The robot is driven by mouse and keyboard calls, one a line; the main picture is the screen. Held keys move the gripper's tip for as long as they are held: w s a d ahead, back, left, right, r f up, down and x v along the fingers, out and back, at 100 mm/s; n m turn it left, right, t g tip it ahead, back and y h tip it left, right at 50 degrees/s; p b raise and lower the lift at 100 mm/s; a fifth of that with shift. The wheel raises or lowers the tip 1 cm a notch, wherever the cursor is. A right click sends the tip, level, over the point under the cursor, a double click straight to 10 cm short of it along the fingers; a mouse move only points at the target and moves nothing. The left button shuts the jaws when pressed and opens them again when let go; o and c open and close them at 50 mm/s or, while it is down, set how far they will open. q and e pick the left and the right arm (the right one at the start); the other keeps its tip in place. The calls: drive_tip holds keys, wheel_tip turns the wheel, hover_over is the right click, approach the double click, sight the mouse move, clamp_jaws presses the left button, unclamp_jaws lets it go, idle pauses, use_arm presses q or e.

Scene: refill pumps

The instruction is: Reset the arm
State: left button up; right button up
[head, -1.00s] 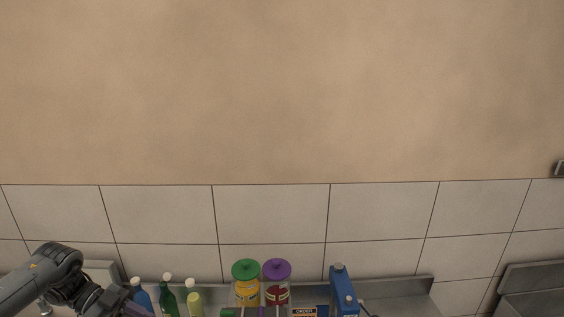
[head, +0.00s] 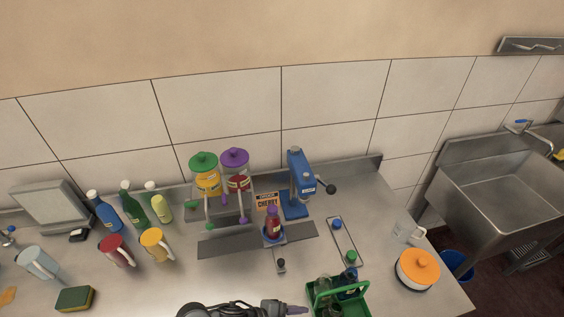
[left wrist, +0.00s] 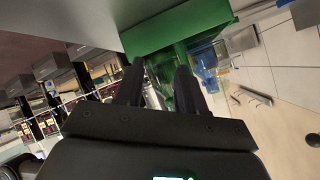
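My left gripper (head: 298,310) shows at the bottom edge of the head view, pointing right, just left of the green crate (head: 318,297). In the left wrist view its two dark fingers (left wrist: 158,82) are apart with nothing held between them. The green crate (left wrist: 180,35) fills the upper middle beyond the fingertips; I cannot tell whether they touch it. Most of my left arm is cut off by the bottom edge. My right gripper is not in view.
Green-lidded (head: 206,178) and purple-lidded (head: 236,172) dispensers stand at the back beside a blue press (head: 297,190). A cherry bottle (head: 273,224) stands before them. Mugs (head: 117,251) and bottles (head: 133,205) are left. An orange-lidded pot (head: 417,269) and sink (head: 495,185) are right.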

use_arm(q)
drive_tip(key=s+a+n+t+y+b, duration=0.1)
drive_tip(key=s+a+n+y, duration=0.1)
drive_tip(key=a+n, duration=0.3)
drive_tip(key=s+a+n+t+y+b, duration=0.1)
drive_tip(key=s+a+n+y, duration=0.2)
drive_tip(key=a+n, duration=0.3)
drive_tip(key=s+a+n+t+y+b, duration=0.1)
drive_tip(key=s+a+n+y, duration=0.2)
drive_tip(key=a+n, duration=0.3)
drive_tip(key=shift+s+a+f+y+b, duration=0.1)
drive_tip(key=shift+a+f+y+b, duration=0.1)
drive_tip(key=shift+a+y, duration=0.3)
drive_tip(key=shift+s+a+f+y+b, duration=0.1)
drive_tip(key=shift+a+f+y+b, duration=0.15)
drive_tip(key=shift+a, duration=0.4)
drive_tip(key=s+a+n+g+y, duration=0.2)
drive_tip(key=s+a+n, duration=0.1)
drive_tip(key=s+a, duration=0.45)
wheel_tip(320, 180, up, 24)
drive_tip(key=d+p, duration=0.1)
drive_tip(key=p, duration=2.3)
drive_tip(key=shift+p, duration=0.35)
drive_tip(key=shift+w+h, duration=0.1)
drive_tip(key=shift+h, duration=0.15)
